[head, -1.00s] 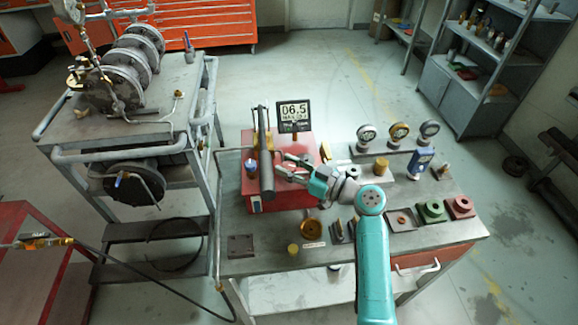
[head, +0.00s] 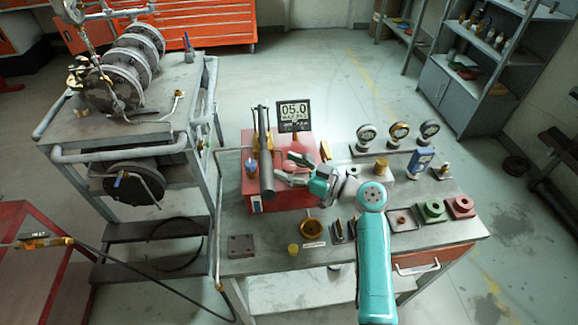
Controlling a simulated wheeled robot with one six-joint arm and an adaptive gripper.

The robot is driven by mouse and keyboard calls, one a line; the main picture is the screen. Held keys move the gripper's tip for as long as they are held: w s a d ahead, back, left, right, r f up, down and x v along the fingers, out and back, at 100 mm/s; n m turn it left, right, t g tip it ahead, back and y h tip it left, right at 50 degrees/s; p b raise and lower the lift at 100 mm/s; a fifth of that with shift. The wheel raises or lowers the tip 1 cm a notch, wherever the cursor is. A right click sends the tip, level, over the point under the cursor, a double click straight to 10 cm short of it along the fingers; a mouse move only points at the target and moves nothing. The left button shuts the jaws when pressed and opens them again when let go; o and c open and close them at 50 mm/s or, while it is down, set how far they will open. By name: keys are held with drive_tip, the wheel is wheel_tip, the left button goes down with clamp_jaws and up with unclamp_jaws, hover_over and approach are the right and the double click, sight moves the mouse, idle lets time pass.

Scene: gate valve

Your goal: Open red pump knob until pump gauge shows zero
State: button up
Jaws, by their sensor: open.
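The red pump (head: 300,196) stands on the workbench in the head view. Its digital gauge (head: 294,111) stands upright behind it and reads about 05.0. A dark cylindrical bar (head: 266,170) runs along the top of the pump. My gripper (head: 284,168) is open over the pump top, its fingers pointing left just right of the bar. I cannot make out the red knob; the fingers or the red body behind them may hide it. I cannot tell whether the fingers touch anything.
Several round gauges (head: 398,133) stand at the back right of the workbench (head: 330,255). Green (head: 432,209) and red (head: 460,205) blocks sit at its right. A small brass cup (head: 307,227) lies in front of the pump. A cart with flanged pipework (head: 130,75) is at the left.

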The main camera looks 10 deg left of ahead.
drive_tip(key=v, duration=0.7)
drive_tip(key=shift+d, duration=0.25)
drive_tip(key=shift+s, duration=0.1)
